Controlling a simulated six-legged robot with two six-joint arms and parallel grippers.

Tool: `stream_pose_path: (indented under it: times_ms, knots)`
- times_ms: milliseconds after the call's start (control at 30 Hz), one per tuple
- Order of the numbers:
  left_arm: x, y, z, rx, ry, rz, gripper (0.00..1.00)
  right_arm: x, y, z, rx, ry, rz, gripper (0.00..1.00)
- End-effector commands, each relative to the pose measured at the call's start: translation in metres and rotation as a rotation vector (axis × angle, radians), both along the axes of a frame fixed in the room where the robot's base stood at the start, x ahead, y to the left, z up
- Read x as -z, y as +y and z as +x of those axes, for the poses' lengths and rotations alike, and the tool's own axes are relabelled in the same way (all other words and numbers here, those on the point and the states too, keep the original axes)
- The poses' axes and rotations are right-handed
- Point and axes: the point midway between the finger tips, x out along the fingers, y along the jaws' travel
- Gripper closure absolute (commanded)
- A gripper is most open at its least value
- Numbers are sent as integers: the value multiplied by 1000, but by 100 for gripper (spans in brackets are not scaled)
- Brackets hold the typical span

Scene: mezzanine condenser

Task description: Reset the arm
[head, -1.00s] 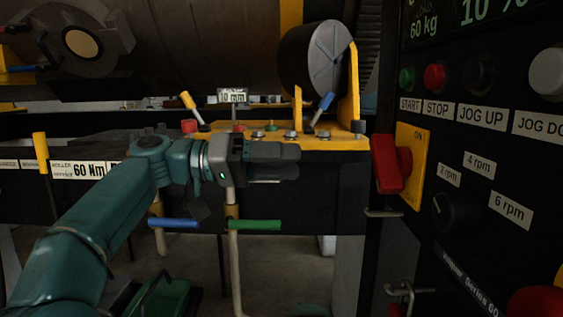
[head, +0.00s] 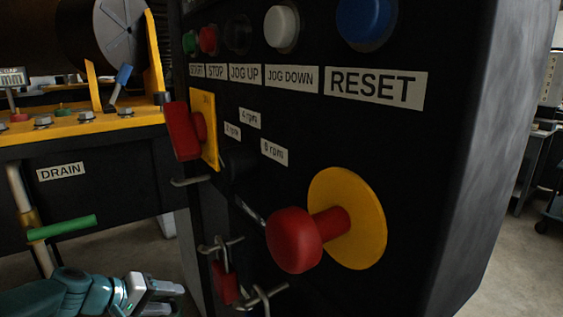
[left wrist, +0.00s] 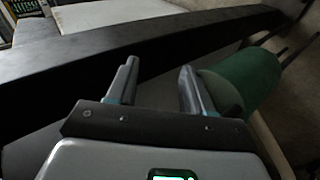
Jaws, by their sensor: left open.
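My left arm comes in at the lower left of the head view, with the left gripper (head: 178,296) low, in front of the black machine. In the left wrist view the left gripper (left wrist: 155,85) has its two fingers apart with nothing between them. A green cylindrical part (left wrist: 245,78) lies just beyond the right finger there; I cannot tell whether they touch. My right gripper is not in view.
A black control cabinet (head: 440,160) fills the middle and right, with a blue RESET button (head: 364,18), a white JOG DOWN button (head: 281,26), a red mushroom knob (head: 294,240) and a red switch handle (head: 181,132). A green-handled drain lever (head: 62,227) stands left. Floor shows at far right.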

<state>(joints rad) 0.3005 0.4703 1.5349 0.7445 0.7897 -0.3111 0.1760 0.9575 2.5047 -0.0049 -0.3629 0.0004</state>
Motion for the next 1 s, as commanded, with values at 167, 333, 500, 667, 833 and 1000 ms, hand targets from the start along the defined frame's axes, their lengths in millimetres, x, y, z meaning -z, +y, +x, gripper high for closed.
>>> stream_pose_path:
  times_ms: [167, 333, 500, 667, 833, 1000]
  knots:
    - [143, -36, -49, 17, 238, 160, 49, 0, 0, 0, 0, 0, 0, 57]
    - [247, -70, -130, 108, 374, 330, 49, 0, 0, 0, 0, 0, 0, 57]
    - [301, -102, -211, 233, 413, 430, 49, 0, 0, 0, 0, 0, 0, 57]
    - [322, -130, -281, 354, 405, 455, 49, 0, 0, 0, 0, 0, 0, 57]
    - [284, -142, -307, 398, 383, 449, 49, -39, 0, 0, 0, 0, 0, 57]
    - [238, -142, -307, 397, 384, 449, 49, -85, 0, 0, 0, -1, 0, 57]
